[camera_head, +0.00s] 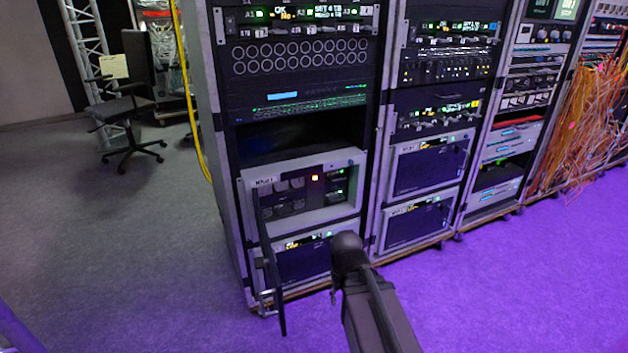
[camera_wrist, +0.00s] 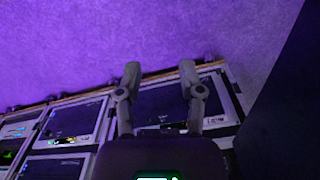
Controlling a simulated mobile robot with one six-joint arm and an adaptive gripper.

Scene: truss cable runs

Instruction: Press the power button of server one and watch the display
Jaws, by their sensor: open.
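In the head view, a light-framed server unit (camera_head: 305,192) sits low in the left rack, with a label at its upper left that I cannot read surely. Its dark front door (camera_head: 270,262) hangs open at the left. In the head view my arm ends in front of the lower rack; the fingers cannot be made out there.
A second light-framed unit (camera_head: 305,262) lies just below. More racks (camera_head: 428,165) stand to the right, with orange cables (camera_head: 585,125) hanging at the far right. A chair (camera_head: 125,115) and a yellow cable (camera_head: 190,110) are at the left. The floor in front is clear.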

